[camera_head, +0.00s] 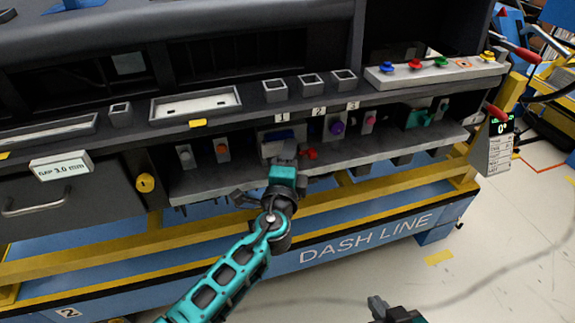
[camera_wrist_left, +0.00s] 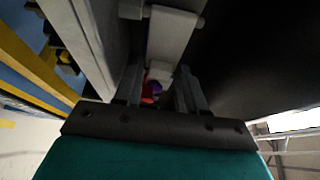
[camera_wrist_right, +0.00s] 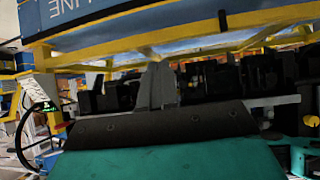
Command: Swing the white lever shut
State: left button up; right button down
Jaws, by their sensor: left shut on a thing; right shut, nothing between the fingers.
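The white lever (camera_wrist_left: 170,38) is a pale flat bar with a pivot end, seen at the top of the left wrist view. Its narrow end reaches down between the fingers of my left gripper (camera_wrist_left: 158,90), which is shut on it. In the head view my left gripper (camera_head: 285,158) is at the lower shelf below label 1 and hides most of the lever. My right gripper (camera_head: 378,306) is shut and empty, low in the head view, away from the dashboard. Its closed fingers (camera_wrist_right: 157,86) also show in the right wrist view.
A red part (camera_head: 309,154) sits just right of my left gripper. A purple knob (camera_head: 337,127) and a pink knob (camera_head: 370,118) are further right. The shelf edge (camera_head: 215,190) runs below.

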pick_arm(q)
jog(key=shift+w+f+n+y, duration=0.15)
jog(key=shift+n+y, duration=0.15)
jog(key=shift+y, duration=0.2)
jog(key=shift+r+y, duration=0.2)
jog(key=shift+y, duration=0.1)
jog(key=o, duration=0.8)
pick_arm(e)
jog(key=shift+w+a+r, duration=0.3)
jog(key=shift+w+a, duration=0.15)
jog(key=shift+w, duration=0.05)
jog(key=shift+s+d, duration=0.1)
